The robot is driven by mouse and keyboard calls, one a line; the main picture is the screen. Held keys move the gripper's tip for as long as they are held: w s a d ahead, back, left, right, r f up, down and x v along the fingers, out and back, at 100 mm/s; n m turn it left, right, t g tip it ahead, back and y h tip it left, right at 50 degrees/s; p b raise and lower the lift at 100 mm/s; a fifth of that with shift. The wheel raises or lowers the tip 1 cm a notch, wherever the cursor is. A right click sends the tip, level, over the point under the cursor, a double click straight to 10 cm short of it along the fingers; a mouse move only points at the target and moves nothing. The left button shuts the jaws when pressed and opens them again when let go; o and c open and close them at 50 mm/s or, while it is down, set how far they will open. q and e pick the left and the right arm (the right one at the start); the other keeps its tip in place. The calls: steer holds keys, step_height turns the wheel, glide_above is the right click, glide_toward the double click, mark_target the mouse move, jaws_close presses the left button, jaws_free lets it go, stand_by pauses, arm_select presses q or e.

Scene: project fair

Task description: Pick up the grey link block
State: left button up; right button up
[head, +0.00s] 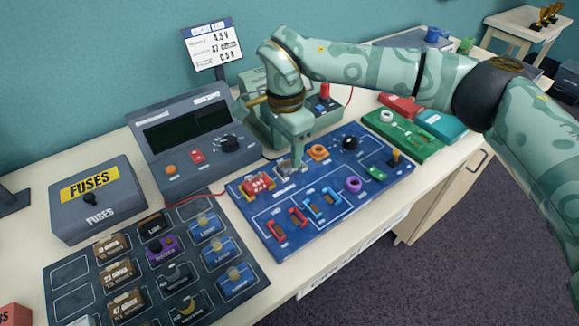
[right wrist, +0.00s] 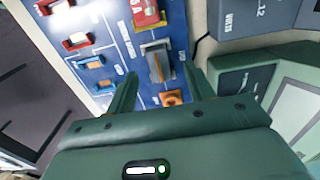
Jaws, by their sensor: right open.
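The grey link block (right wrist: 157,62) shows in the right wrist view, on the blue circuit board (head: 318,228), between a red part and an orange part. In the head view it is largely hidden by my right gripper (head: 291,161). My right gripper is open and points down over the board's upper edge. In the right wrist view its two fingers stand on either side of the grey block, which shows between and beyond the fingertips. I cannot tell whether they touch it. My left gripper is not in view.
The board also carries a red fuse part (head: 257,186), an orange ring part (head: 317,152), a purple ring (head: 353,184) and a black knob (head: 350,143). A grey meter box (head: 196,141) stands close behind. A tray of labelled parts (head: 70,271) lies to the left.

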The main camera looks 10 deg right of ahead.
mark_target(288, 161)
step_height(288, 161, down, 4)
steer(key=shift+d+f+b, duration=0.15)
steer(key=shift+f+b, duration=0.1)
steer(key=shift+b, duration=0.25)
steer(key=shift+r, duration=0.1)
steer(key=c, duration=1.1)
steer(key=shift+r, duration=0.1)
